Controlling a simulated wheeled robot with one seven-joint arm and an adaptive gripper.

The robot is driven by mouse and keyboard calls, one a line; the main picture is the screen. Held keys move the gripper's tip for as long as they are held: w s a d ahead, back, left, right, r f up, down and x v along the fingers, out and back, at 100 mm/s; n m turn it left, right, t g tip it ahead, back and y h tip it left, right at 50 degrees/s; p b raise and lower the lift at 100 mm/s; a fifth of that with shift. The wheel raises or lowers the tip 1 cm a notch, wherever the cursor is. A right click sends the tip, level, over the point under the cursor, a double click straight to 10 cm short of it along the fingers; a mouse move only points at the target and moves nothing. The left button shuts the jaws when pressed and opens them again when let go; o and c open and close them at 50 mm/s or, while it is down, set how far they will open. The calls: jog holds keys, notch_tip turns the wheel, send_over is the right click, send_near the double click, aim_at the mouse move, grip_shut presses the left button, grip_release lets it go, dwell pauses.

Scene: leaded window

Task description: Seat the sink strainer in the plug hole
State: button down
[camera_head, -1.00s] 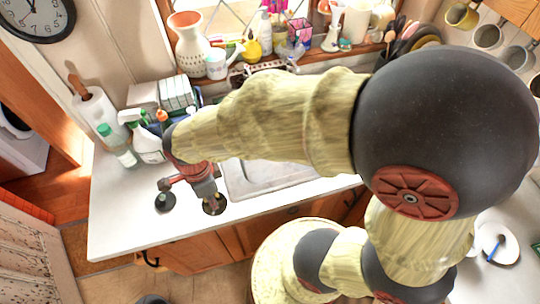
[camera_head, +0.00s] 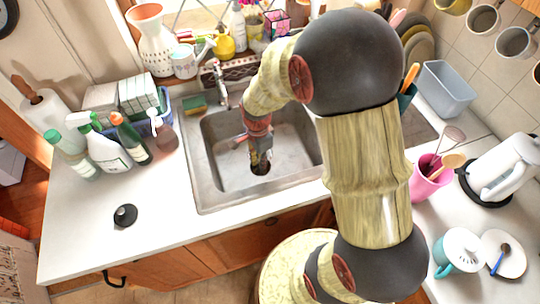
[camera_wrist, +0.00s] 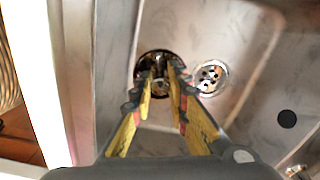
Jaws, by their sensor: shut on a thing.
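The strainer (camera_wrist: 144,70) is a round piece with a dark rim and a shiny middle, at the fingertips of my gripper (camera_wrist: 161,84) in the wrist view. The yellow-sided fingers are closed on its middle. In the head view my gripper (camera_head: 261,160) points down inside the sink basin (camera_head: 215,150), with the strainer's dark rim (camera_head: 261,170) below it. The plug hole (camera_wrist: 211,77), a pale metal ring with dark holes, shows just right of the strainer in the wrist view, apart from it in the picture. The height between them cannot be told.
A black plug (camera_head: 125,215) lies on the counter to the left. Bottles (camera_head: 105,150) and a sponge (camera_head: 194,105) stand left of the sink. The tap (camera_head: 220,85) rises at the back. A pink cup (camera_head: 428,180) and a kettle (camera_head: 505,168) are at right.

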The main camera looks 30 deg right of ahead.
jog(key=shift+w+d+f, duration=0.25)
jog(key=shift+d+f, duration=0.3)
jog(key=shift+d, duration=0.25)
jog(key=w+d+f+b, duration=0.1)
jog(key=w+f, duration=0.2)
jog(key=w, duration=0.1)
jog(key=w+d+f+b, duration=0.2)
jog(key=w+f, duration=0.1)
jog(key=w, duration=0.1)
jog(key=w+d+f+b, duration=0.1)
jog(key=w+d+f, duration=0.1)
jog(key=w+f, duration=0.1)
jog(key=shift+w, duration=0.55)
jog(key=shift+w+d+f+b, duration=0.1)
jog(key=shift+w+f+b, duration=0.2)
jog(key=shift+f, duration=0.15)
jog(key=shift+f+b, duration=0.65)
jog(key=shift+f, duration=0.7)
jog(key=shift+f, duration=0.2)
jog(key=c, duration=1.7)
grip_release()
jog(key=shift+c, duration=0.2)
jog(key=shift+r, duration=0.1)
